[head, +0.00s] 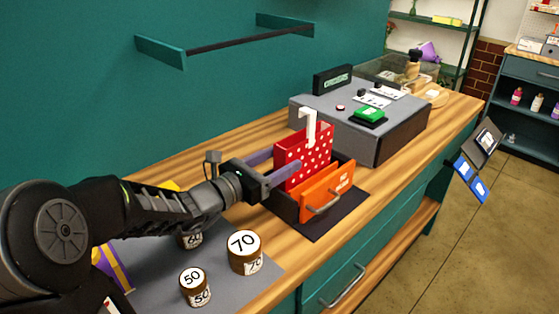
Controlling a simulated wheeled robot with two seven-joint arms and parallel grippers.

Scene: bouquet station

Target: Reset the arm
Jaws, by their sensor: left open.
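My left arm (140,210) reaches in from the left, low over the counter. Its gripper (286,160) is open, with its fingers pointing at a red bag with white dots (312,152). One finger passes in front of the bag's left part; whether the fingers touch it I cannot tell. A white hook-shaped piece (309,124) rises at the bag's top. My right gripper is not in view.
Round weights marked 70 (244,254) and 50 (195,288) stand on a grey mat (235,294) below my arm, with another partly hidden behind it. A grey console (392,135) with a green button (369,115) stands behind the tray. A wall bar (250,38) hangs above.

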